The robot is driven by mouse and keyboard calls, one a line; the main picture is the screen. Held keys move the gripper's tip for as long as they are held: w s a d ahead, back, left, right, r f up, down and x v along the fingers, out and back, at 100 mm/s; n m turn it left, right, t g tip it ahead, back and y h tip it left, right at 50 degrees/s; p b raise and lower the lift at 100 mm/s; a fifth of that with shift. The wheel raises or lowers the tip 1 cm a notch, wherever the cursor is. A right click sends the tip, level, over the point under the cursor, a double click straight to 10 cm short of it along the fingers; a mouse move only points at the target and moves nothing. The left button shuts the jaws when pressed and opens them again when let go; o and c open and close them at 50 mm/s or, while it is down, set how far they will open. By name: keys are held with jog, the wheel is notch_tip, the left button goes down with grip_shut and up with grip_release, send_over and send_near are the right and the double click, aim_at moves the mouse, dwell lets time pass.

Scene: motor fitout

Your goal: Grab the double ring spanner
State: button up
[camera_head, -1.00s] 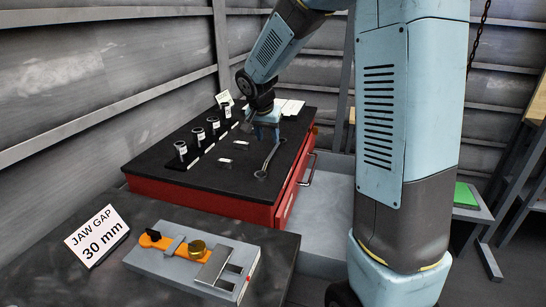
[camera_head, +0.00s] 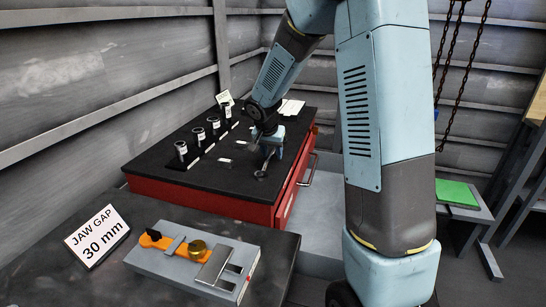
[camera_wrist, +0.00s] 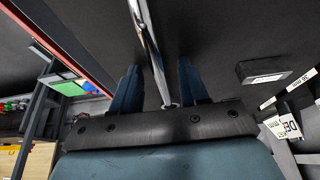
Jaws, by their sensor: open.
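The double ring spanner (camera_head: 265,164) lies on the black top of the red tool cabinet, near its right edge. Its near ring shows in the head view, while its far part is hidden behind my gripper. My gripper (camera_head: 270,148) is low over the cabinet top at the spanner. In the wrist view, the spanner's shaft (camera_wrist: 149,45) runs between the two blue fingers of my gripper (camera_wrist: 157,82). The fingers are apart, with a gap on each side of the shaft. I cannot tell how high they are above the top.
The red cabinet (camera_head: 200,201) carries a row of several labelled dark sockets (camera_head: 213,124) and small labelled blocks (camera_head: 225,162). In front, a grey fixture (camera_head: 190,266) with an orange part stands beside a "JAW GAP 30 mm" sign (camera_head: 97,236). A green plate (camera_head: 456,192) lies at right.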

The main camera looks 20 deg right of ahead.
jog(key=shift+c, duration=0.2)
grip_shut()
jog(key=shift+r, duration=0.1)
dwell(0.4)
